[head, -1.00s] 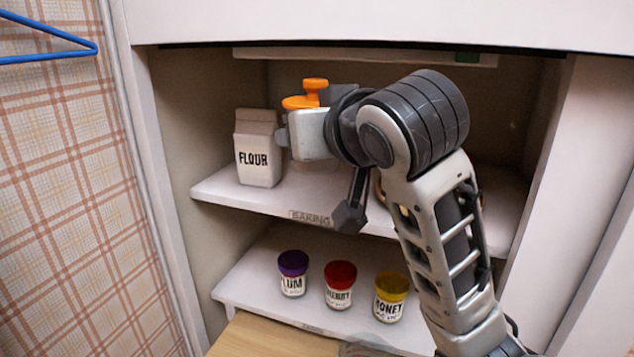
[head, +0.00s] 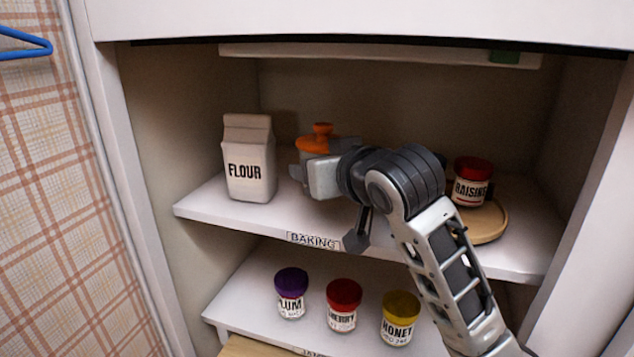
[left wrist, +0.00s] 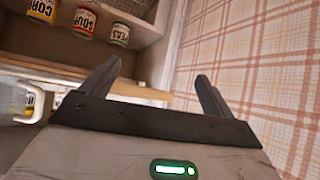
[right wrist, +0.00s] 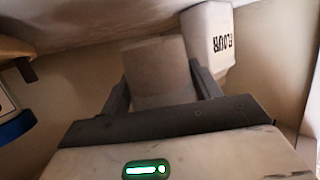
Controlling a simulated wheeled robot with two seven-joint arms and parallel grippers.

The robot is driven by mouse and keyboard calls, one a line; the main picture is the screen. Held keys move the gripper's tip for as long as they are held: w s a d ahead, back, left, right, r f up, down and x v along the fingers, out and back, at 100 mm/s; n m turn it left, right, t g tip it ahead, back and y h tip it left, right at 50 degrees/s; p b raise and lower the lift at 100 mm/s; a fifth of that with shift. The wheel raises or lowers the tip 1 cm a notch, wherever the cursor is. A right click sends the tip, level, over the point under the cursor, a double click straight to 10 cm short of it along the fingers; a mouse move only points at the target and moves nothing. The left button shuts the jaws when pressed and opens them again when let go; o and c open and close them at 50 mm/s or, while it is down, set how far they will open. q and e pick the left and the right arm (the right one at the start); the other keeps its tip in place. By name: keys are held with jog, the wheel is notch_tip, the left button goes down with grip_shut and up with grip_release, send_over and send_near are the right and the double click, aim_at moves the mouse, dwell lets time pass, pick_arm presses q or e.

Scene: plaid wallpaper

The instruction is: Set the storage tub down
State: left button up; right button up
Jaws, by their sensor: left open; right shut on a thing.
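The storage tub has an orange lid with a knob (head: 320,141) and stands upright on or just above the upper shelf marked BAKING, right of the flour carton. My right gripper (head: 310,175) is shut on it from the front right. In the right wrist view the tub's plain grey-brown body (right wrist: 158,72) sits between both fingers. My gripper and wrist hide the tub's base in the head view, so I cannot tell whether it touches the shelf (head: 205,207). My left gripper (left wrist: 153,78) is open and empty, away from the cupboard opening in the head view.
The flour carton (head: 248,160) stands close on the tub's left. A raisins jar (head: 472,181) sits on a round wooden board (head: 487,226) at the right. Plum (head: 291,292), cherry (head: 343,304) and honey (head: 399,317) jars stand on the lower shelf. Several cans (left wrist: 85,20) show in the left wrist view.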

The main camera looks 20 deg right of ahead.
jog(key=f, duration=0.3)
jog(key=shift+w+d, duration=0.1)
jog(key=shift+w, duration=0.15)
jog(key=shift+f, duration=0.2)
jog(key=shift+s, duration=0.15)
jog(key=shift+f, duration=0.1)
jog(key=o, duration=1.1)
jog(key=shift+c, duration=0.2)
